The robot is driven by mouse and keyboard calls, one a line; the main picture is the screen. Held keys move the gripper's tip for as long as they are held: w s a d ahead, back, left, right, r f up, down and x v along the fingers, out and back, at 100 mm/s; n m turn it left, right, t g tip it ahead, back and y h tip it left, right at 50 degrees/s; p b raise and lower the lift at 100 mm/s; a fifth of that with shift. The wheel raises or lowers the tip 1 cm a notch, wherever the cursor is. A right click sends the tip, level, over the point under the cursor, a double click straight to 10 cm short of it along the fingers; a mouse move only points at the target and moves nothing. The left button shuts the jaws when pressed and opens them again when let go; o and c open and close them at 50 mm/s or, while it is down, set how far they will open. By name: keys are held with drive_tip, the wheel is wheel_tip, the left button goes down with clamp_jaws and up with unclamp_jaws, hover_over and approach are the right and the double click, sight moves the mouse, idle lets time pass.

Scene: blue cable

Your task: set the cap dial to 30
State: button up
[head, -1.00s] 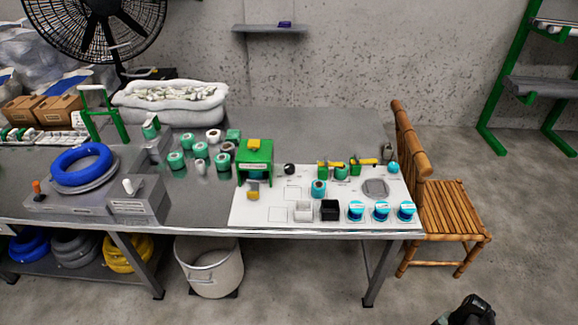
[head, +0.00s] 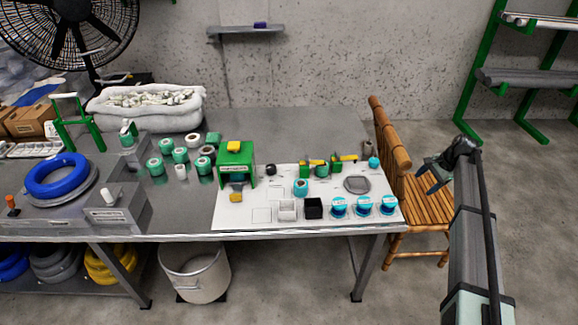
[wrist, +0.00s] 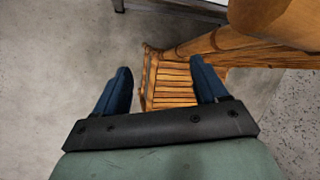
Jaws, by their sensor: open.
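My gripper (head: 424,178) is open and empty at the right of the head view, above the wooden chair. In the wrist view, its two fingers (wrist: 160,72) are apart with the chair seat between and below them. I cannot pick out the cap dial for certain, and no scale or number is readable. On the white board (head: 240,218) are a green press-like device (head: 237,163) with a yellow top, a small black round piece (head: 270,169) and a flat grey disc (head: 357,185). All of these are well to the left of my gripper and apart from it.
Three blue-capped jars (head: 362,206), a black box (head: 313,208) and a white box (head: 287,210) line the board's front. The bamboo chair (head: 416,200) stands against the right end of the table. Several spools (head: 180,155) stand left of the press.

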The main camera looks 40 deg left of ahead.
drive_tip(key=shift+y, duration=0.3)
drive_tip(key=w+a+r, duration=0.1)
drive_tip(key=a+r, duration=0.3)
drive_tip(key=w+a+r, duration=0.1)
drive_tip(key=a+r, duration=0.3)
drive_tip(key=r, duration=0.1)
drive_tip(key=a+r, duration=0.4)
drive_tip(key=a, duration=0.1)
drive_tip(key=shift+w+r, duration=0.35)
drive_tip(key=shift+w, duration=0.05)
drive_tip(key=s+a+f+n+h, duration=0.1)
drive_tip(key=s+a+n, duration=0.1)
drive_tip(key=s+a, duration=0.6)
drive_tip(key=s+a+f+n+h, duration=0.1)
drive_tip(key=s+a, duration=0.3)
drive_tip(key=a, duration=0.9)
drive_tip(key=n+h, duration=0.2)
drive_tip(key=n, duration=0.1)
hover_over(270, 167)
wheel_tip(270, 167, down, 3)
wheel_tip(270, 167, down, 13)
drive_tip(key=shift+d+r, duration=0.1)
drive_tip(key=shift+c, duration=0.5)
drive_tip(key=c, duration=1)
drive_tip(key=shift+o, duration=0.2)
drive_tip(key=shift+n, duration=0.3)
